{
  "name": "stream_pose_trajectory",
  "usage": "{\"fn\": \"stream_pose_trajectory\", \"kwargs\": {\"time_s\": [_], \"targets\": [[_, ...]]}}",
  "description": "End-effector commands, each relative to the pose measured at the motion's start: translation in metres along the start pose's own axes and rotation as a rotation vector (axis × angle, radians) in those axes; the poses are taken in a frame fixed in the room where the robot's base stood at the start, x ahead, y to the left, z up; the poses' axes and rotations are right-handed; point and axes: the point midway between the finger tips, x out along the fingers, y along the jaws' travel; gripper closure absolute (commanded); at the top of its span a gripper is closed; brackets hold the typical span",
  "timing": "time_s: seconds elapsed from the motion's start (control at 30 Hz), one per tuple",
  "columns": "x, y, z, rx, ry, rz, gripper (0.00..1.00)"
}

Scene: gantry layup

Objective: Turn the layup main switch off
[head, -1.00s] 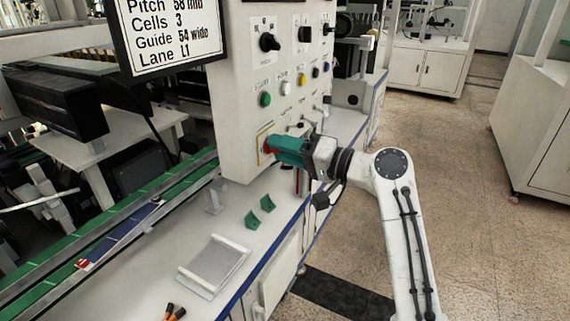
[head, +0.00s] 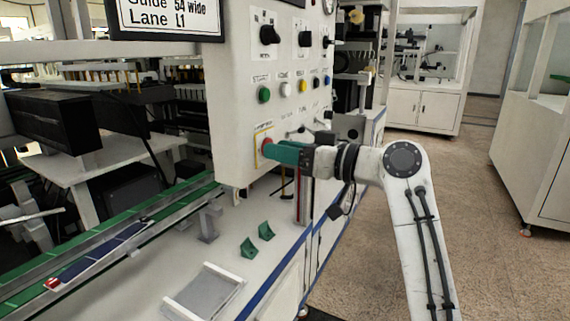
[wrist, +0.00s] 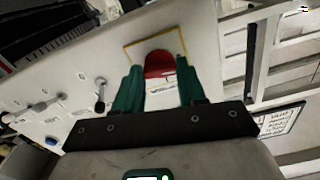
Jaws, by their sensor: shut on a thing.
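A red switch knob (head: 267,147) sits in a yellow-edged plate low on the white control panel (head: 228,120). Its label is too small to read. In the wrist view the red knob (wrist: 159,63) lies between the two green fingers of my gripper (wrist: 157,72). In the head view my gripper (head: 275,151) reaches the knob from the right and is shut on it. The fingers hide part of the knob, and I cannot tell which position it points to.
Two black rotary knobs (head: 269,35) and several buttons, including a green one (head: 264,95), sit higher on the panel. Below, the white bench (head: 180,262) holds green brackets (head: 249,248) and a grey plate (head: 205,292). Open floor (head: 485,230) lies to the right.

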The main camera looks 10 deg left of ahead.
Motion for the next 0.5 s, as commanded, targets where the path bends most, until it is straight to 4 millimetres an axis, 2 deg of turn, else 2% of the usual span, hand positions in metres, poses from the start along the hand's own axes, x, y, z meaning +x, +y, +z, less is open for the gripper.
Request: {"fn": "stream_pose_trajectory", "kwargs": {"time_s": [0.03,0.5], "targets": [[-0.0004,0.0015,0.0057,-0.027,-0.005,0.001,0.90],[-0.0001,0.0009,0.0036,-0.175,-0.007,0.000,0.90]]}}
